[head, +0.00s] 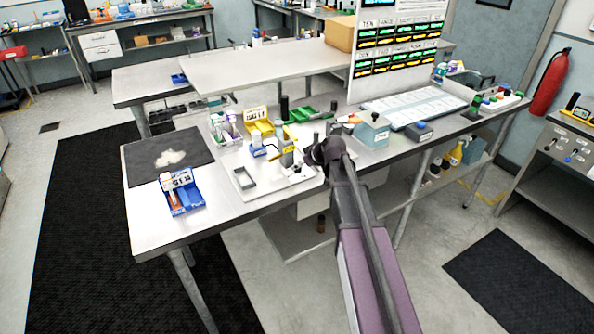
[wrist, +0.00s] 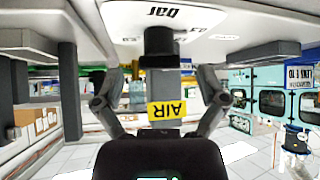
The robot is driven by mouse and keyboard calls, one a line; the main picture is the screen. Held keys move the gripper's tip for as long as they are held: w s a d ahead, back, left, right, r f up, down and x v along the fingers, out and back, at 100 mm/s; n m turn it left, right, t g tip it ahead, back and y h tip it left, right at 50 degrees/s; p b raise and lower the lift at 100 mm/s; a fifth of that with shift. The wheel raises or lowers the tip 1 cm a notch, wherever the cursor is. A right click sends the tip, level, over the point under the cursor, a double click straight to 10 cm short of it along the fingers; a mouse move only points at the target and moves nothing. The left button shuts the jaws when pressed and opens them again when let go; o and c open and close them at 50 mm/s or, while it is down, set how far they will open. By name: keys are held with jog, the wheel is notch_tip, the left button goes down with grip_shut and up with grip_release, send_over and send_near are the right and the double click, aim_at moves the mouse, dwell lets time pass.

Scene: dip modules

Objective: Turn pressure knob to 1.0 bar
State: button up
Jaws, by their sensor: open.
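In the wrist view, which looks upside down, a dark cylindrical knob (wrist: 160,42) stands against a pale panel (wrist: 215,20) marked "bar". My gripper (wrist: 160,78) is open, with one finger on each side of the knob's line. I see no clear contact between fingers and knob. The number the knob points to is not readable. A yellow AIR label (wrist: 167,109) shows between the fingers. In the head view my arm reaches over the bench and its end is beside a white tray (head: 246,184); the fingers and knob are not clear there.
A blue holder (head: 182,196) stands on the bench front left, near a dark mat (head: 140,150). Green trays (head: 300,114) and a yellow bin (head: 258,130) stand behind the white tray. A teal box (head: 372,133) stands right of my arm's end.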

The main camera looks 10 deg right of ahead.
jog(key=shift+b+x, duration=0.6)
jog(key=shift+x, duration=0.65)
jog(key=shift+r, duration=0.1)
jog(key=c, duration=1.2)
jog(key=shift+o, duration=0.2)
jog(key=shift+a, duration=0.4)
jog(key=shift+s+d, duration=0.1)
jog(key=shift+d, duration=0.2)
